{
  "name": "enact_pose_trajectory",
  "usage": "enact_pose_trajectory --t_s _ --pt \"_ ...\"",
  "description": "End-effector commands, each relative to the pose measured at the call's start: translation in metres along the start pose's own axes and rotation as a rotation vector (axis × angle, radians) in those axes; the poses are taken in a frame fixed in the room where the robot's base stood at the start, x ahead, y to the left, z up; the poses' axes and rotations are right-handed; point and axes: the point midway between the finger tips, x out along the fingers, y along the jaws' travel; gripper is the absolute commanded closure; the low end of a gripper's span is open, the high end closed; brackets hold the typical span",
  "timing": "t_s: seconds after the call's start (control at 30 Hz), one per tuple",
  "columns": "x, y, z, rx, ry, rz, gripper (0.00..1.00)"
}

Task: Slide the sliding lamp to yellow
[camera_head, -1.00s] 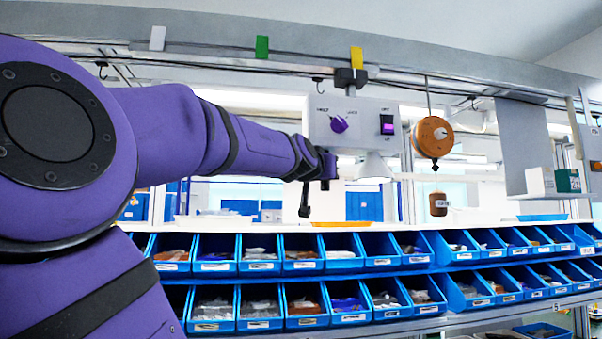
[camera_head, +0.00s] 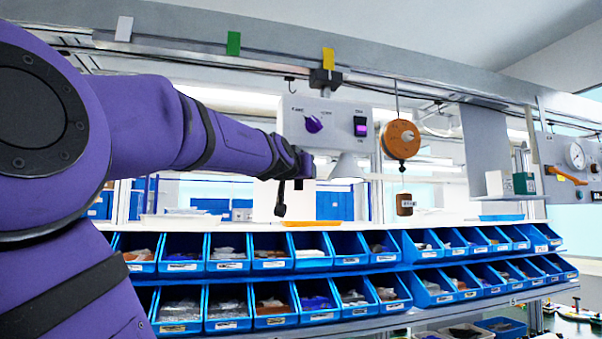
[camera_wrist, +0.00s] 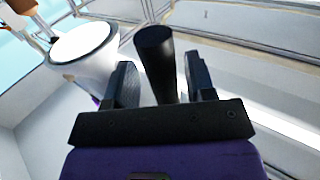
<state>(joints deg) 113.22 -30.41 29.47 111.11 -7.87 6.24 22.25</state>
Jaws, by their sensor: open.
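The sliding lamp is a pale grey box (camera_head: 338,122) with a purple knob, a lit purple switch and a white lamp shade (camera_head: 346,166) below. It hangs from the rail by a black clamp (camera_head: 325,79), almost directly under the yellow marker (camera_head: 328,59). A green marker (camera_head: 233,43) and a white marker (camera_head: 124,29) are further left. My gripper (camera_head: 290,178) is at the box's lower left. In the wrist view my gripper (camera_wrist: 159,64) is open, with a black cylindrical handle (camera_wrist: 155,50) between its fingers. I cannot tell whether they touch it. The shade (camera_wrist: 84,45) is beside it.
An orange round pulley (camera_head: 402,139) with a hanging weight (camera_head: 405,204) is right of the lamp. A grey panel (camera_head: 488,142) and a gauge panel (camera_head: 574,160) are further right. Rows of blue bins (camera_head: 280,262) fill the shelves below.

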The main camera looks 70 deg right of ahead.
Motion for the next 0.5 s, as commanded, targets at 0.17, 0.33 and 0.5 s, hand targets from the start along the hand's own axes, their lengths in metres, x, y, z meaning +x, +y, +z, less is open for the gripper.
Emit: enact_pose_trajectory --t_s 0.17,0.33,0.5 --pt "-0.017 -0.002 -0.001 -0.002 0.004 -0.002 0.5" --pt "-0.049 -0.001 -0.001 -0.002 0.005 -0.002 0.5" --pt "-0.079 -0.001 -0.001 -0.001 0.004 -0.002 0.5"
